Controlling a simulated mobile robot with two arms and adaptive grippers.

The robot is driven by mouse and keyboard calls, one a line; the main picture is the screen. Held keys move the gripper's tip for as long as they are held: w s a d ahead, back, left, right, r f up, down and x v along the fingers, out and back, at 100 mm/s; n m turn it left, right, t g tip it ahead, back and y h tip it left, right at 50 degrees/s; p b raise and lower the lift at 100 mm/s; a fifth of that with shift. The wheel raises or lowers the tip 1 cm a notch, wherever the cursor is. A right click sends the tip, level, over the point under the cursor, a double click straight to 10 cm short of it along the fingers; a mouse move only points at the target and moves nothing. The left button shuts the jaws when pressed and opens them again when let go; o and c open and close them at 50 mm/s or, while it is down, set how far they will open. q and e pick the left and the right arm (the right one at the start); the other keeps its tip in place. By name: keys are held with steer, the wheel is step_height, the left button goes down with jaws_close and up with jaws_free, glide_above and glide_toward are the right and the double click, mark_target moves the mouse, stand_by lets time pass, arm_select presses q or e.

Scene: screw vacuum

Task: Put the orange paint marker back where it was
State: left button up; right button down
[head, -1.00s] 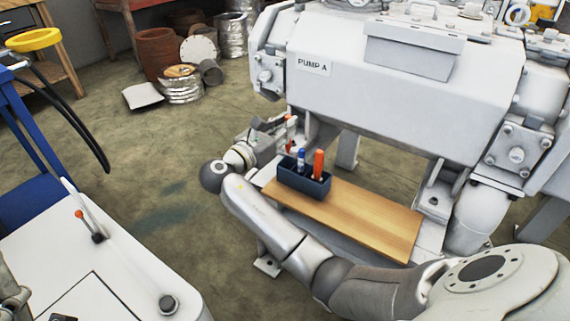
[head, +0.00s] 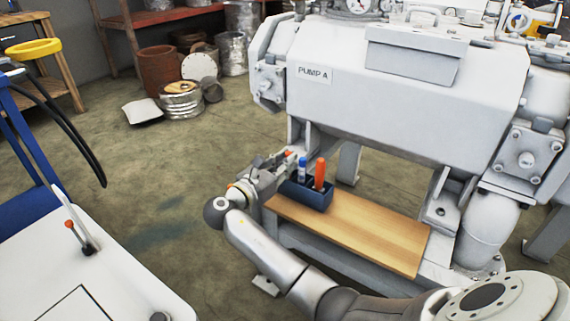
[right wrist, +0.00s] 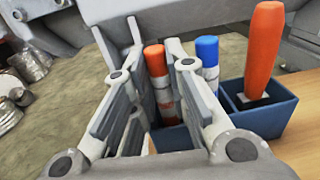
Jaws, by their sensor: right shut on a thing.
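The orange paint marker (right wrist: 155,62) has an orange cap and a whitish body and stands nearly upright. My right gripper (right wrist: 157,52) is shut on it. In the head view my right gripper (head: 284,163) is at the left end of the dark blue holder (head: 312,198), with the marker's orange cap (head: 288,154) just showing. In the right wrist view the marker's lower end is at the holder's left part; the fingers hide how deep it sits. A blue-capped marker (right wrist: 207,60) stands beside it in the holder. My left gripper is out of view.
A thick orange-handled tool (right wrist: 264,45) stands in the holder's right compartment. The holder rests on a wooden board (head: 370,230) under the grey pump (head: 390,110). The board is clear to the holder's right. A white cart top (head: 90,280) is at lower left.

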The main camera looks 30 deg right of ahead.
steer(key=c, duration=1.7)
jaws_free()
steer(key=shift+f, duration=0.1)
